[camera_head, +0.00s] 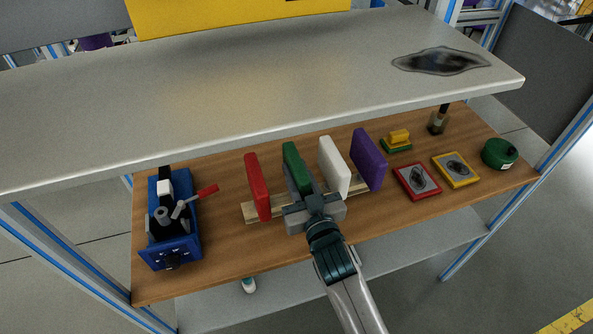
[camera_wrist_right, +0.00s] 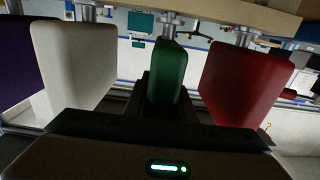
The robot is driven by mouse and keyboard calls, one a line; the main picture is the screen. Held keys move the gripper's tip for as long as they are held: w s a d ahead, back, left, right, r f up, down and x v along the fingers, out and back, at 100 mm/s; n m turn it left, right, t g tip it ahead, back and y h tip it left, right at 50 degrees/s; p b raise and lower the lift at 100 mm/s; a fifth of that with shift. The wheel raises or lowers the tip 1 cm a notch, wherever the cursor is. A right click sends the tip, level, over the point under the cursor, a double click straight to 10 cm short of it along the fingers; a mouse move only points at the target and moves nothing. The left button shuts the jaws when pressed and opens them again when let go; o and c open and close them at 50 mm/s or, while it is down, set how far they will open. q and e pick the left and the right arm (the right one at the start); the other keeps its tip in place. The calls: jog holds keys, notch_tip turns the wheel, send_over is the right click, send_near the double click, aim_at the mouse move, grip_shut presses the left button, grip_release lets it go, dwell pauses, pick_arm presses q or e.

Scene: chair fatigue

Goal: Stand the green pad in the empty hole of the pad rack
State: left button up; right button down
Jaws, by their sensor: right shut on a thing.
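The green pad (camera_head: 291,158) is upright between the fingers of my right gripper (camera_head: 303,186), which is shut on it. In the right wrist view the green pad (camera_wrist_right: 168,68) shows edge-on between the white and red pads, with a metal peg at its end. The pad rack (camera_head: 250,212) is a light wooden bar on the shelf; its edge also shows at the top of the right wrist view (camera_wrist_right: 240,9). The green pad is in line with the rack's gap between red and white. Whether its peg is in the hole cannot be told. My left gripper is out of view.
The red pad (camera_head: 258,185), white pad (camera_head: 334,165) and purple pad (camera_head: 368,160) stand in the rack, close beside my gripper. A blue device (camera_head: 172,240) stands at left. Framed plates (camera_head: 417,182) and a green round container (camera_head: 499,153) lie right. A grey top (camera_head: 250,85) overhangs the shelf.

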jog(key=shift+f, duration=0.25)
jog(key=c, duration=1.4)
grip_release()
jog(key=shift+f, duration=0.1)
jog(key=b+v, duration=0.5)
jog(key=v, duration=1.2)
jog(key=shift+s+b, duration=0.2)
jog(key=shift+b, duration=0.1)
